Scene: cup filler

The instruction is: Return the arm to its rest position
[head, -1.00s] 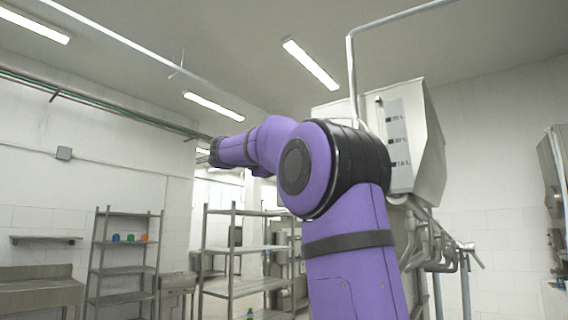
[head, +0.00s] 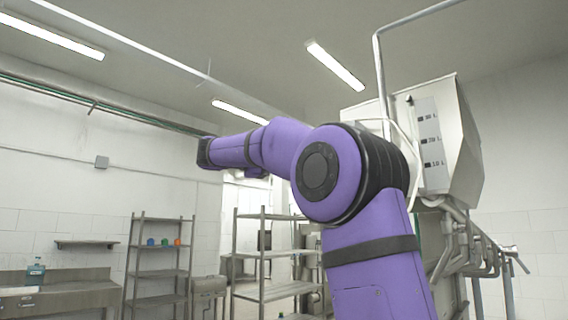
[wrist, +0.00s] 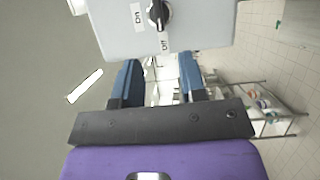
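My purple arm (head: 368,235) rises from the lower right of the head view. It bends at a large black and purple joint and stretches left to a dark end near the ceiling pipe's line. My gripper does not show in the head view. In the wrist view my gripper (wrist: 159,78) shows two blue fingers with a clear gap between them, with no object visible in the gap. A pale box (wrist: 205,25) with a black knob and On and Off labels lies at the fingertip end. I cannot tell whether it touches the fingers.
A metal machine (head: 455,140) with pipes stands close behind my arm on the right. Metal racks (head: 262,255) stand behind the arm, and another rack (head: 158,273) holds small coloured cups. A bottle (head: 36,272) stands on the steel counter (head: 75,297) at left.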

